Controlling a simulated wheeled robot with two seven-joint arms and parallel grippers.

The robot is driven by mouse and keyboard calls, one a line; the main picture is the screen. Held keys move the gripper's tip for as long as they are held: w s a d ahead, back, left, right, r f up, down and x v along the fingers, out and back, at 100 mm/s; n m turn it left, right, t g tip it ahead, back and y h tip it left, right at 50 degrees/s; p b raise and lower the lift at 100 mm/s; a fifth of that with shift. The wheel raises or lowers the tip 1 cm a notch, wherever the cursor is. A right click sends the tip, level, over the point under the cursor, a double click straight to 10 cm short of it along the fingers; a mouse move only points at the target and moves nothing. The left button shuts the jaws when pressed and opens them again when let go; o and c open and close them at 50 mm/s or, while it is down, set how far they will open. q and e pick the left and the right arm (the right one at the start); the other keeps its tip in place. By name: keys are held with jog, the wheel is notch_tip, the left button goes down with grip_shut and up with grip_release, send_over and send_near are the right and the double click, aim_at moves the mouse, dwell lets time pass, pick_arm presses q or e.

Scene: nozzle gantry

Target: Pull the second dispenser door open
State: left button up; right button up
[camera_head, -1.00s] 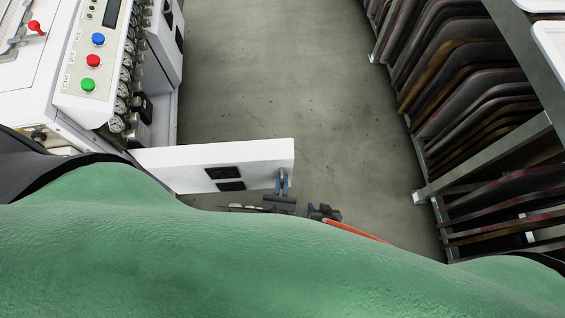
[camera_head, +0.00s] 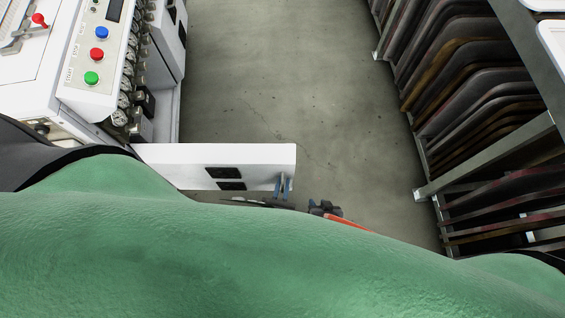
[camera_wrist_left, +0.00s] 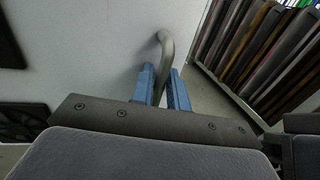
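The dispenser door (camera_head: 255,160) is a white panel with two dark vents. It stands swung out from the machine at the left, across the lower middle of the head view. Its curved metal handle is near its free end and shows clearly in the left wrist view (camera_wrist_left: 165,55). The blue fingers of my left gripper (camera_head: 284,184) are on either side of this handle and closed on it; they also show in the left wrist view (camera_wrist_left: 163,88). My right gripper (camera_head: 324,208) is just right of the door, mostly hidden by my green body; its fingers cannot be made out.
The white machine (camera_head: 62,115) with blue, red and green buttons and a row of gauges stands at the left. A rack (camera_head: 478,170) of dark sheets stands along the right. The grey floor (camera_head: 290,70) between them is clear.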

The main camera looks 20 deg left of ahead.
pick_arm(q)
jog(key=s, duration=0.7)
jog(key=shift+s+d+b, duration=0.2)
jog(key=shift+s+b, duration=0.2)
dwell(0.3)
